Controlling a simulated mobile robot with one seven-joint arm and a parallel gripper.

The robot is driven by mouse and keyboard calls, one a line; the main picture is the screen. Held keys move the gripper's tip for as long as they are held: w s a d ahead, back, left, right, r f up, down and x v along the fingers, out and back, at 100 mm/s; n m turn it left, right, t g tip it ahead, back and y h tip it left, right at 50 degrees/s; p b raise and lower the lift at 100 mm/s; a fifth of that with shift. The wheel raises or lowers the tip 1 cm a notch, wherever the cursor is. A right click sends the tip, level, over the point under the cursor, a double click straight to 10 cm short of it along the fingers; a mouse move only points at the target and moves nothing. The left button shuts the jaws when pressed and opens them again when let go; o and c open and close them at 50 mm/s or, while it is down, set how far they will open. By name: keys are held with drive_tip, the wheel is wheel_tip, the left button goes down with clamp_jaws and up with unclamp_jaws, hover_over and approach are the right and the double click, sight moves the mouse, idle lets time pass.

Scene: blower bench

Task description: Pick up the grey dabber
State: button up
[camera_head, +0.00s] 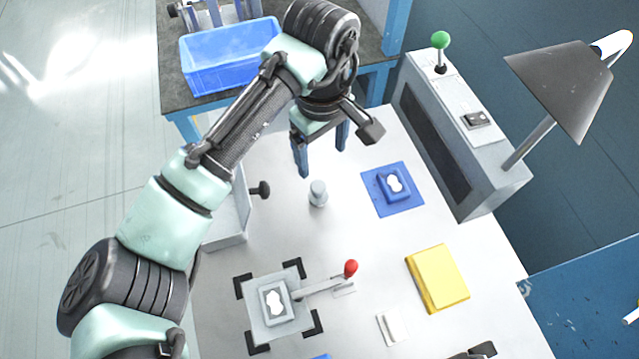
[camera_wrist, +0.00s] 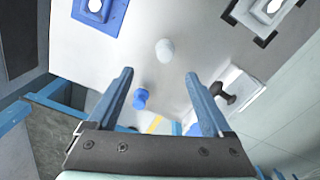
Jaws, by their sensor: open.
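The grey dabber (camera_head: 318,193) stands upright on the white bench top near the middle. It also shows in the wrist view as a pale rounded knob (camera_wrist: 165,50), ahead of the fingertips. My gripper (camera_head: 322,160) is open, its blue fingers pointing down, above and behind the dabber in the head view. In the wrist view my gripper (camera_wrist: 159,75) has nothing between its fingertips, and the dabber is apart from both fingers. A blue dabber (camera_wrist: 141,98) stands beside the left finger in the wrist view; I cannot make it out in the head view.
A blue pad (camera_head: 406,208) with a blue block lies right of the dabber. A grey box with a black knob (camera_head: 260,190) stands to the left. A fixture with a red-knobbed lever (camera_head: 351,268), a yellow block (camera_head: 437,279) and a lamp (camera_head: 560,85) are nearby.

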sight(318, 186)
drive_tip(key=f, duration=0.4)
drive_tip(key=a+f, duration=0.1)
drive_tip(key=f, duration=0.2)
drive_tip(key=shift+s+f, duration=0.1)
drive_tip(key=shift+s, duration=0.15)
drive_tip(key=shift+d+f, duration=0.1)
drive_tip(key=shift+f, duration=3)
drive_tip(key=shift+c, duration=0.3)
clamp_jaws()
wheel_tip(318, 186, up, 10)
drive_tip(key=shift+r, duration=0.1)
